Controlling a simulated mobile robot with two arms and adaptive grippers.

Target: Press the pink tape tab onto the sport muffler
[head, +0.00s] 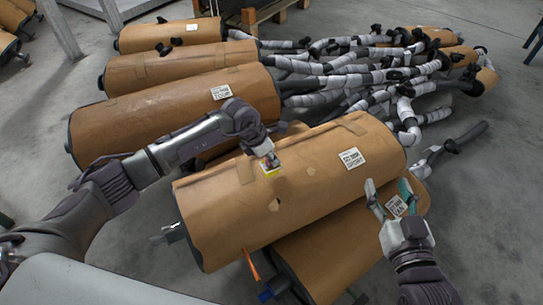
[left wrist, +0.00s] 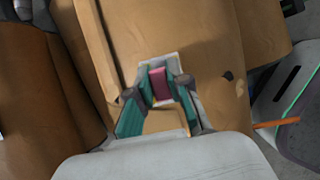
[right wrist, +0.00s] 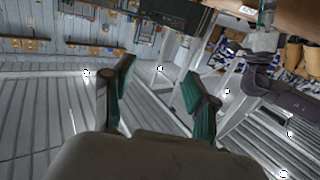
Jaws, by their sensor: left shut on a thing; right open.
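The sport muffler (head: 320,190), a large cylinder wrapped in brown paper, lies in the middle of the head view; its white label (head: 352,158) appears to read SPORT. My left gripper (head: 268,157) is over its upper left part, shut on the pink tape tab (left wrist: 158,83). The pink tab shows between the fingertips in the left wrist view, with a pale, yellow-edged square around it against brown paper. I cannot tell whether the tab touches the paper. My right gripper (head: 388,197) is open and empty at the muffler's right end; its fingers also show in the right wrist view (right wrist: 150,90).
Another wrapped muffler (head: 325,250) lies below and in front, with its own label (head: 396,206). Several more wrapped mufflers (head: 170,112) lie behind, with grey-and-white wrapped pipes (head: 350,80) running right. An orange strip (head: 251,264) sticks out below the sport muffler. Floor is open at right.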

